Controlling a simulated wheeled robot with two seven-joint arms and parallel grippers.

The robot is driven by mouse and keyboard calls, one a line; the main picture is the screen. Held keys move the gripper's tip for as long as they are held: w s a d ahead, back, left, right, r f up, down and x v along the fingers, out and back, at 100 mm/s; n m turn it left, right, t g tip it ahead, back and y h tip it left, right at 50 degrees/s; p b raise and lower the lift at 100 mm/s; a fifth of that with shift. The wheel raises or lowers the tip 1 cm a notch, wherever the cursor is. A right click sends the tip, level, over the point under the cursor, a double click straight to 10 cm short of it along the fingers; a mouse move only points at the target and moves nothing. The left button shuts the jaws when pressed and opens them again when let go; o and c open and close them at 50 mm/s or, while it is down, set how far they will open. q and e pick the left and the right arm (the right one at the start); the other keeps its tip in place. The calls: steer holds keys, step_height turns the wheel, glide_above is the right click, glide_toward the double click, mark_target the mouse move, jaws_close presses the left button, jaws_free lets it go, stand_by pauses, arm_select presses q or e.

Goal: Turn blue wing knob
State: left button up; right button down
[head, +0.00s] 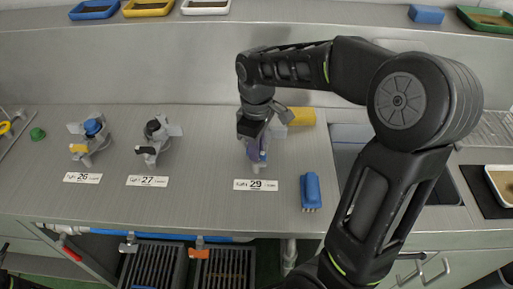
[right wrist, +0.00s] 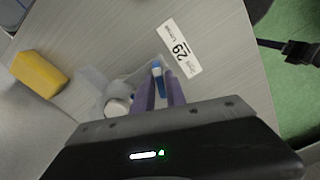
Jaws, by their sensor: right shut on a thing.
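The blue wing knob (right wrist: 157,71) sits on a pale valve body near the label reading 29 (head: 256,185). Its blue tip shows between the purple fingers of my right gripper (right wrist: 160,88) in the right wrist view. My right gripper (head: 256,154) reaches down over this valve in the head view and is shut on the knob, hiding most of the valve. A whitish round cap (right wrist: 117,104) shows beside the fingers.
Valves with a blue cap (head: 93,127) at label 26 and a dark cap (head: 153,127) at label 27 stand to the left. A blue brush (head: 311,190) lies right of label 29, a yellow block (head: 301,116) behind. Dark grated crates (head: 158,262) are below the counter edge.

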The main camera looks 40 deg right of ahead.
steer(key=m, duration=0.7)
steer(key=shift+b, duration=0.3)
steer(key=m, duration=0.8)
steer(key=shift+m+b, duration=0.3)
steer(key=shift+b, duration=0.05)
steer(key=m, duration=0.3)
steer(key=shift+m, duration=0.3)
steer(key=m, duration=0.4)
steer(key=shift+b, duration=0.35)
steer(key=m, duration=0.4)
steer(key=shift+m+b, duration=0.3)
steer(key=shift+m, duration=1.8)
